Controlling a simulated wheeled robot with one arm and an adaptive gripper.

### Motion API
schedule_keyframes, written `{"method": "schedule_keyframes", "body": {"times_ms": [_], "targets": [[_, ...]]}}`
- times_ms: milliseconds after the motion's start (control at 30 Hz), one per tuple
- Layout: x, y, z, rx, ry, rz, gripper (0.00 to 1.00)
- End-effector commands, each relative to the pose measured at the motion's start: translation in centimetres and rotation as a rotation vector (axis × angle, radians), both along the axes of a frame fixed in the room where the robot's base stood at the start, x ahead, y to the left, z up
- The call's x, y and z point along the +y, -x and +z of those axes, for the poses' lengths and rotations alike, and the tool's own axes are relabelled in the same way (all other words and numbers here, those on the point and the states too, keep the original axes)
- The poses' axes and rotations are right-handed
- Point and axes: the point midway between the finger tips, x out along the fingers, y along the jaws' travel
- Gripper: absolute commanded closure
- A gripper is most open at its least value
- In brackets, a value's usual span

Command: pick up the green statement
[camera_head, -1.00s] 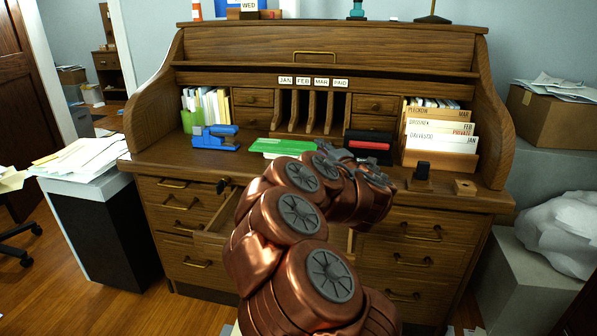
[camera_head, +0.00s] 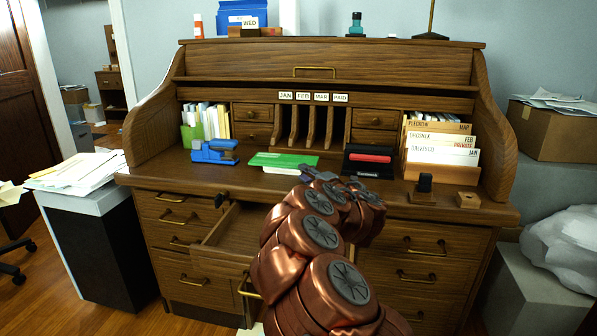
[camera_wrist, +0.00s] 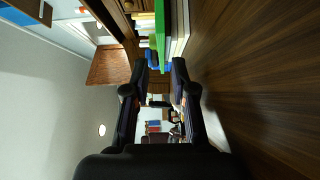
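The green statement (camera_head: 284,160) lies flat on the desk top, in front of the pigeonholes, with white edges showing beneath it. Its front right part is close to or behind my gripper in the head view. In the wrist view the green statement (camera_wrist: 159,28) shows as a green strip beyond the fingertips, with pale layers beside it. My gripper (camera_wrist: 159,66) is open, its two dark fingers apart with nothing held between them. In the head view my gripper (camera_head: 316,174) is at the desk's front edge, partly hidden by my copper arm.
A blue stapler (camera_head: 214,151) is left of the statement, and a black stamp pad with a red item (camera_head: 369,157) is right. A stamp (camera_head: 424,184) and wooden block (camera_head: 467,200) stand at front right. An open drawer (camera_head: 238,232) juts out below the desk top.

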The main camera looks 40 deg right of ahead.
Motion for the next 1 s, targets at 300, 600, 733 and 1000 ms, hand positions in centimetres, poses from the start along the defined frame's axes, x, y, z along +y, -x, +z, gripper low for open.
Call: {"method": "schedule_keyframes", "body": {"times_ms": [300, 600, 733, 1000], "targets": [[-0.5, -2.8, 0.0, 0.0, -0.003, 0.001, 0.75], [-0.6, -3.4, 0.0, 0.001, -0.001, -0.001, 0.75], [-0.6, -3.4, 0.0, 0.001, -0.001, -0.001, 0.75], [-0.6, -3.4, 0.0, 0.001, -0.001, -0.001, 0.88]]}}
